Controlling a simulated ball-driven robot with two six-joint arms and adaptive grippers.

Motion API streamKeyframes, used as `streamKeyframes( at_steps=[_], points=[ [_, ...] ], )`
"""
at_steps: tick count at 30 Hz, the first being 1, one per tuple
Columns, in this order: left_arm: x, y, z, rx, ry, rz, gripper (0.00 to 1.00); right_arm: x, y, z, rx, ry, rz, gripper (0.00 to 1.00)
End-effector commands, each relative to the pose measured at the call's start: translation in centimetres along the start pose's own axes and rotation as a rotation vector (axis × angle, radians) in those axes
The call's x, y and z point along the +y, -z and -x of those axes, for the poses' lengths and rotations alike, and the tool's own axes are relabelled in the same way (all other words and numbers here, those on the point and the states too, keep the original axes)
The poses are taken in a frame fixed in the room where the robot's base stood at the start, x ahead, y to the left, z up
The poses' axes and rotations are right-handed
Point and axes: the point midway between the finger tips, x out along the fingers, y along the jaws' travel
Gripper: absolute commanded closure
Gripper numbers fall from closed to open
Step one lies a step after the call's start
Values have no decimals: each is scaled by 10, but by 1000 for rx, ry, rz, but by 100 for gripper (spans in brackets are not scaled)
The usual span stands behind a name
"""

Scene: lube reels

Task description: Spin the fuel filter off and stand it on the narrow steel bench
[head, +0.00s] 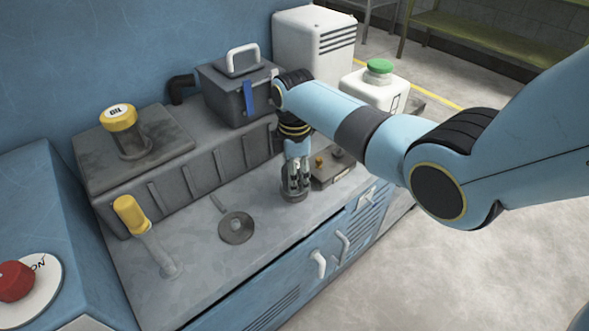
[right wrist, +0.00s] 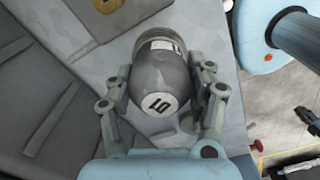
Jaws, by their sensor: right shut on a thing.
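My right gripper (head: 298,183) is low at the front edge of the grey worktop, pointing down. In the right wrist view its two fingers (right wrist: 165,95) are shut on the sides of the fuel filter (right wrist: 158,80), a grey rounded canister with a number on its near end and a pale label band farther along. In the head view only the filter's dark lower part (head: 294,196) shows below the fingers. I cannot tell whether it is still threaded on. A grey-framed bench (head: 362,8) shows at the top edge; I cannot tell if it is the narrow steel one. My left gripper is out of view.
The grey worktop (head: 195,255) carries a round disc (head: 236,229) and a yellow-capped lever (head: 128,212). Behind stand a yellow-capped filler (head: 120,118) and a grey box with a handle (head: 228,88). An olive bench (head: 490,30) stands across open floor.

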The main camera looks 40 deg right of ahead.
Motion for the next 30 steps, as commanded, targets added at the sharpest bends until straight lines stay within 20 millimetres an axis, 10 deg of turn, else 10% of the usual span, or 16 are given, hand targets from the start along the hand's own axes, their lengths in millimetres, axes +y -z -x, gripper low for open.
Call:
streamKeyframes(
  at_steps=[30],
  points=[
    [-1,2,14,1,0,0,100,-2,0,-2,0,4,495,85]
  ],
)
